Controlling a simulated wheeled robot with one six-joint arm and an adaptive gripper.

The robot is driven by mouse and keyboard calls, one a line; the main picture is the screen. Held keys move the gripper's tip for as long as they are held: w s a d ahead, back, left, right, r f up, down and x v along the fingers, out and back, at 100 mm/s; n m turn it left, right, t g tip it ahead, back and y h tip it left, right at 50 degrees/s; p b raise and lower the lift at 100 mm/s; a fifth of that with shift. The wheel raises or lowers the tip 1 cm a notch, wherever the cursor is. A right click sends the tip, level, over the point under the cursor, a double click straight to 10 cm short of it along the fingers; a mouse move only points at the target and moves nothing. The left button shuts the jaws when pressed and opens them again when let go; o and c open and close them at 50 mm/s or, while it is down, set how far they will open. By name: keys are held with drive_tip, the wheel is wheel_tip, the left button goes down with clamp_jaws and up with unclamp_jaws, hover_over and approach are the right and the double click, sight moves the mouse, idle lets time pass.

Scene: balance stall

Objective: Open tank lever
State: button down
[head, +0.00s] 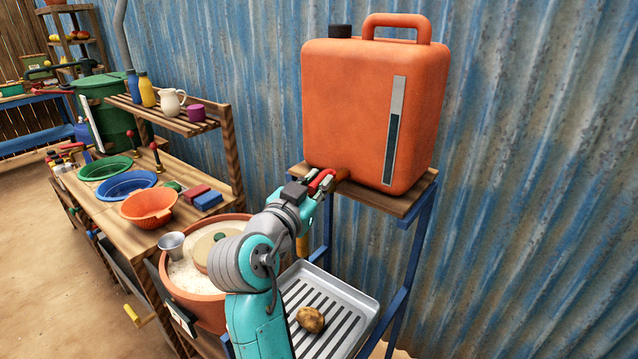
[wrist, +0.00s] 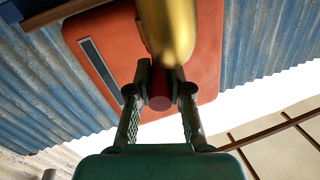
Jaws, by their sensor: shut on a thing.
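The orange tank (head: 352,110) stands on a wooden shelf, with a black cap, a top handle and a level strip (head: 393,130) that is dark in its lower part. In the head view my gripper (head: 324,182) is at the tank's lower front, beside the red lever (head: 319,180). In the wrist view my gripper (wrist: 160,92) is shut on the lever, whose round dark red end (wrist: 159,102) shows between the fingertips. The brass spout (wrist: 167,30) lies just beyond and hides part of the tank. No water flow shows.
A grey slotted tray (head: 365,305) with a potato (head: 310,319) lies below the tank. A terracotta tub (head: 195,300) with a lid and metal cup stands left of my arm. A wooden counter with several bowls is farther left. Corrugated wall stands close behind the tank.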

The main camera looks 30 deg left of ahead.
idle(0.4)
drive_tip(key=c, duration=1.1)
unclamp_jaws()
drive_tip(key=shift+s+d, duration=0.2)
drive_tip(key=shift+s, duration=1.65)
drive_tip(key=shift+s+d, duration=0.2)
drive_tip(key=shift+s, duration=1.65)
